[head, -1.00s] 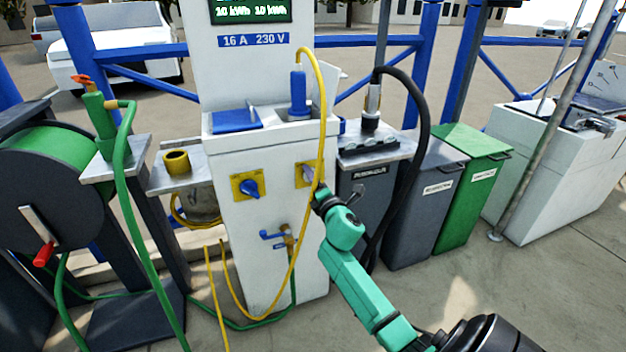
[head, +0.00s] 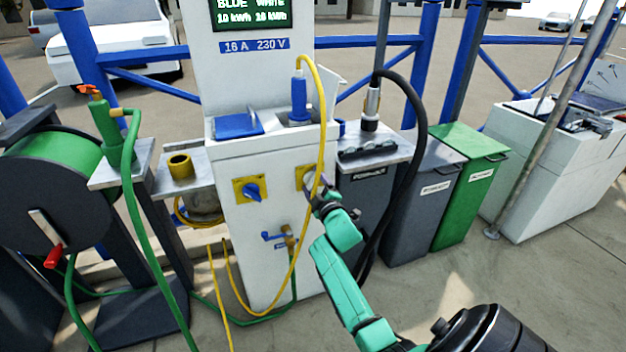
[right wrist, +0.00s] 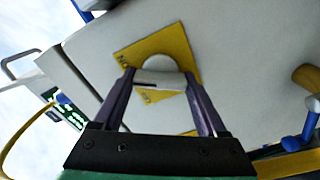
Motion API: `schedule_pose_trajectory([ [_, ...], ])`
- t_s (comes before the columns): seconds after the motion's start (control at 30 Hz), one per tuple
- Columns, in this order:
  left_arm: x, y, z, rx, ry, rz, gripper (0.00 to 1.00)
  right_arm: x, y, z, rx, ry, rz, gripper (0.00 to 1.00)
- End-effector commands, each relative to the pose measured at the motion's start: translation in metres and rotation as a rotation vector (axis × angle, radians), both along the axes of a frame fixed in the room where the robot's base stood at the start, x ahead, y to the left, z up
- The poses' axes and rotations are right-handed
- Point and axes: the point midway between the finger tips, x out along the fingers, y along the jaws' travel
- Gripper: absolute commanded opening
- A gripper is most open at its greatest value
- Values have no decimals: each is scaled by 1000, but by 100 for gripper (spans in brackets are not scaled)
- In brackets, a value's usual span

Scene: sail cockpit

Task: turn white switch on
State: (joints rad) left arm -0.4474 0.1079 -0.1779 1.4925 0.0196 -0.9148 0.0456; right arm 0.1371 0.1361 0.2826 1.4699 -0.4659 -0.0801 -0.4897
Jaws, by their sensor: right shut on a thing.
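The white switch (right wrist: 160,78) is a round white knob with a raised grip bar on a yellow plate (right wrist: 180,45), seen in the right wrist view. In the head view this plate (head: 299,173) is on the right of the white pedestal's (head: 275,215) front, partly hidden by my gripper and the yellow cable. My right gripper (right wrist: 160,82) is shut on the knob, with one purple finger on each side of its bar. The gripper also shows in the head view (head: 313,187). A blue switch (head: 252,191) sits on another yellow plate to the left. My left gripper is out of view.
A yellow cable (head: 323,110) loops from the blue plug (head: 299,98) down past my right gripper. A thick black cable (head: 422,130) arches close to the right. A blue-handled tap (head: 276,237) is below the switches. Grey and green bins (head: 470,205) stand to the right.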

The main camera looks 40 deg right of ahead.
Motion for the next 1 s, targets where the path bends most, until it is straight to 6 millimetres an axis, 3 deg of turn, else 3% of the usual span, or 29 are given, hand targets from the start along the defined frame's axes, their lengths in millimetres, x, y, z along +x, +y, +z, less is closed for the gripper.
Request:
schedule_pose_trajectory([
  [0.4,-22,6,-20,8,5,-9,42,0,0,-1,224,-72,-1,19],
  [1.0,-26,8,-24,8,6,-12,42,-1,0,-2,266,-87,-1,19],
])
